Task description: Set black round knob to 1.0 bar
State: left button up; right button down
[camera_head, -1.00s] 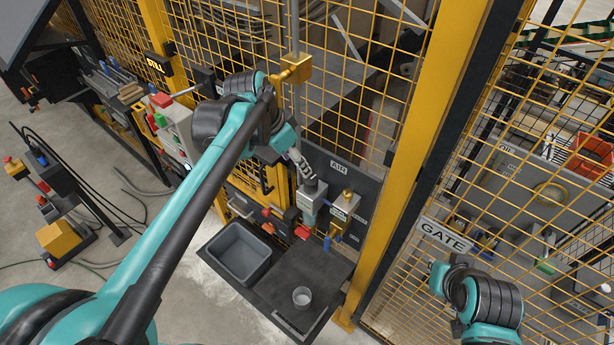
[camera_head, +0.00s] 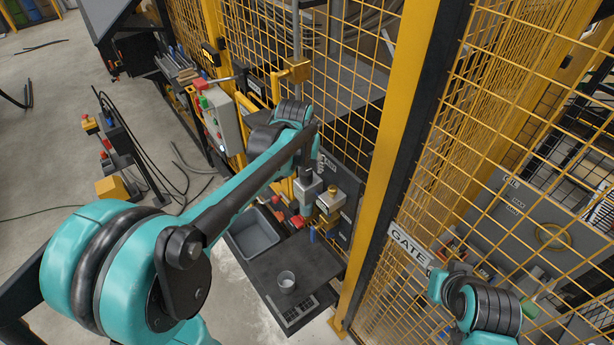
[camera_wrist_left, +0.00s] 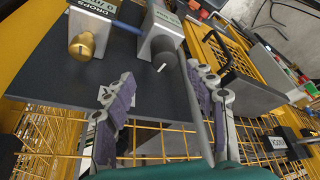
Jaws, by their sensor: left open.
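The black round knob (camera_wrist_left: 167,57) shows in the left wrist view as a dark round end with a white mark, on a grey block-shaped unit (camera_wrist_left: 160,18). That unit also shows in the head view (camera_head: 307,191) on the dark panel. My left gripper (camera_wrist_left: 158,78) is open, with its two fingers spread and nothing between them. The knob lies just beyond the fingertips, nearer the right finger; I cannot tell whether they touch. In the head view my left arm hides most of the gripper.
A unit with a brass knob (camera_wrist_left: 87,46) sits beside the grey unit. A yellow mesh fence and post (camera_head: 393,130) stand right of the panel. Below are a grey bin (camera_head: 254,236) and a clear cup (camera_head: 286,281) on a dark shelf.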

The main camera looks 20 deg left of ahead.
aim_at(306, 172)
pick_arm(q)
jog(key=f, duration=0.1)
jog(key=w+a+f, duration=0.1)
jog(key=f, duration=0.1)
jog(key=shift+w+a, duration=0.25)
jog(key=f, duration=0.1)
jog(key=w+f, duration=0.1)
jog(key=d+f, duration=0.1)
jog(key=shift+w+f, duration=0.2)
jog(key=shift+f, duration=0.05)
jog(key=shift+a+f, duration=0.2)
jog(key=shift+a, duration=0.05)
jog(key=shift+d, duration=0.15)
jog(key=c, duration=1.2)
